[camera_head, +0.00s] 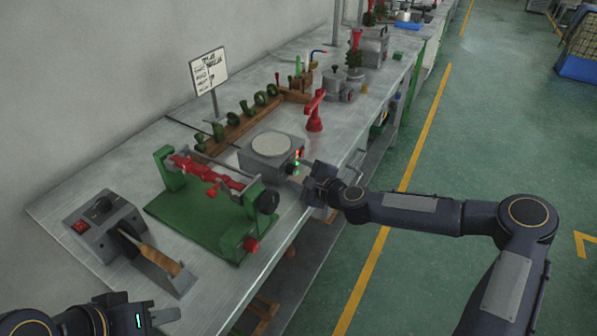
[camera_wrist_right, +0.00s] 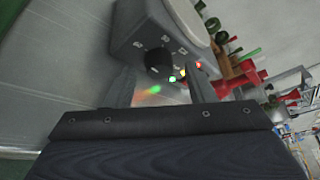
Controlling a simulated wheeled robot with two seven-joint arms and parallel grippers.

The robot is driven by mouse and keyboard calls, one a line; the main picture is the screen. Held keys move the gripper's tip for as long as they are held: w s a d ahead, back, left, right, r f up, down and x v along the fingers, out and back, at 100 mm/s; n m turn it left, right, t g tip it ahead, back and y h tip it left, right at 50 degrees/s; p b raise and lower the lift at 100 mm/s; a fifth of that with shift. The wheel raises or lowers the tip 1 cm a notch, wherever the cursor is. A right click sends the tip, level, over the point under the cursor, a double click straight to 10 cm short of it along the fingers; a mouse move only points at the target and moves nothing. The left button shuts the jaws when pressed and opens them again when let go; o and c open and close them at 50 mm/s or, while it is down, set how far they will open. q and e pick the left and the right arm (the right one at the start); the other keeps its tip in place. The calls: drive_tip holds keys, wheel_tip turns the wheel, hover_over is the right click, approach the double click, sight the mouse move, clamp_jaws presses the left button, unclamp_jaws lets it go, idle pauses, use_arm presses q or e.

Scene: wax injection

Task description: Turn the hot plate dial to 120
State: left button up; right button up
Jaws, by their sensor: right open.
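The hot plate (camera_head: 262,158) is a grey box with a round pale top, standing on the metal bench. Its front faces right, with small red and green lights. In the right wrist view, its black dial (camera_wrist_right: 158,61) shows on the front face with small white markings around it that I cannot read. Green, yellow and red lights are beside the dial. My right gripper (camera_head: 305,171) is open in front of this face, its two fingers on either side of the dial in the wrist view; contact is unclear. My left gripper (camera_head: 160,316) is at the lower left, partly cut off, away from the hot plate.
A green and red clamp device (camera_head: 205,205) stands close to the hot plate. A grey box with a red switch (camera_head: 115,230) is at the front left. A red stand (camera_head: 315,112) and a wooden rack (camera_head: 240,127) are behind. The green floor (camera_head: 420,170) is clear.

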drive_tip(key=shift+w+a+f, duration=0.1)
drive_tip(key=shift+w+a, duration=0.15)
drive_tip(key=c, duration=1)
drive_tip(key=shift+o, duration=0.2)
